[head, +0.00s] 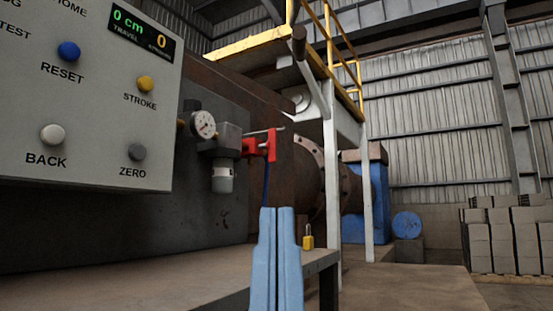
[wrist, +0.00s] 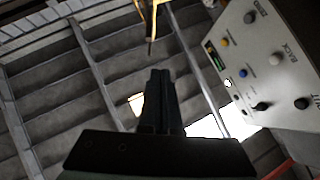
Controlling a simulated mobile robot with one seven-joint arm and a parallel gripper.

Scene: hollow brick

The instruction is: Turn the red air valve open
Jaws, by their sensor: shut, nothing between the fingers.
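The red air valve (head: 262,147) sits on the right end of a grey air regulator (head: 224,140), on the dark machine side right of the control panel. A pressure gauge (head: 203,124) is on the regulator's left. My gripper (head: 278,210) points upward in the head view, below the valve in the picture, its two light blue fingers together with nothing between them. Its distance from the valve in depth is hard to judge. In the wrist view the fingers (wrist: 160,72) look dark and closed, pointing toward the roof. The valve cannot be made out there.
The control panel (head: 95,165) with several buttons stands at the left; it also shows in the wrist view (wrist: 262,62). A yellow padlock (head: 308,238) is right of my fingers. Bricks (head: 508,240) are stacked far right.

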